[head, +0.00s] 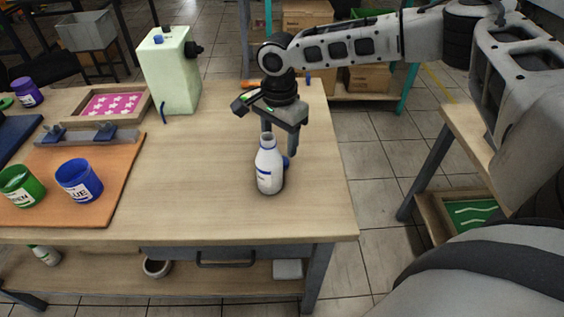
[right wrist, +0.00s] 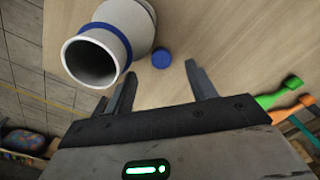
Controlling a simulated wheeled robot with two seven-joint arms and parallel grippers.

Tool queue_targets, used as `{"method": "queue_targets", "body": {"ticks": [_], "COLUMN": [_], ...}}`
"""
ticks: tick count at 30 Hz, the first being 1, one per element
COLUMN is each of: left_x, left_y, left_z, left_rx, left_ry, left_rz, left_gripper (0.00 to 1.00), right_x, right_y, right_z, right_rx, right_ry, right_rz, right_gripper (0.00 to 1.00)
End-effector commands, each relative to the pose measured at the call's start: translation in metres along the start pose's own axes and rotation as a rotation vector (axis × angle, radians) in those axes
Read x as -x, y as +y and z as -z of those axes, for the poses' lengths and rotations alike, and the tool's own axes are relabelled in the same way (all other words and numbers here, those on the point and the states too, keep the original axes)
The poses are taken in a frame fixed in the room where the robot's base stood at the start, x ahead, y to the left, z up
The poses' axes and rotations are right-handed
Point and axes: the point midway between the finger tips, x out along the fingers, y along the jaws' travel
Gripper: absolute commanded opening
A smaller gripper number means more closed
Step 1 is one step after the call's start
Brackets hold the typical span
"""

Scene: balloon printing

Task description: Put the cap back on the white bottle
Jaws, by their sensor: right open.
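The white bottle (head: 269,172) stands upright and uncapped on the wooden table near its right front. In the right wrist view the bottle (right wrist: 136,22) shows its open mouth and blue neck ring. The blue cap (head: 287,161) lies on the table right beside the bottle, partly hidden by it in the head view. In the right wrist view the cap (right wrist: 161,59) sits ahead of the gap between the fingers. My right gripper (head: 279,143) is open and empty, pointing down just behind the bottle and above the cap. My left gripper is not in view.
Green and blue paint pots (head: 79,181) stand on an orange board at the left. A pale green canister (head: 171,75) and a pink star-patterned screen (head: 114,103) stand behind. Orange and green tools (right wrist: 280,92) lie near the right gripper. The table middle is clear.

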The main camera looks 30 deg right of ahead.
Motion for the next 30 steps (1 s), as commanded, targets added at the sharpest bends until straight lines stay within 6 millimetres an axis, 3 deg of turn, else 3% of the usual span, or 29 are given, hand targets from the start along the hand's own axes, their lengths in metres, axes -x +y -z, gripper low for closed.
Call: {"method": "queue_targets", "body": {"ticks": [3,14,24,30], "left_x": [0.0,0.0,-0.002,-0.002], "left_y": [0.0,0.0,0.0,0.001], "left_z": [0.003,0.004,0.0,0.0], "left_rx": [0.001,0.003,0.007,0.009], "left_ry": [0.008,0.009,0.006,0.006], "left_rz": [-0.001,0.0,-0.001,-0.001], "left_gripper": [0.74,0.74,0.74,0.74], "right_x": [-0.009,-0.012,-0.056,-0.063], "right_y": [0.0,0.0,0.0,0.0], "right_z": [0.001,0.001,0.008,0.009], "right_rx": [-0.001,0.0,0.001,0.0], "right_ry": [0.001,0.001,0.001,0.001], "right_rz": [0.001,0.001,0.0,0.002], "right_gripper": [0.56,0.56,0.56,0.56]}}
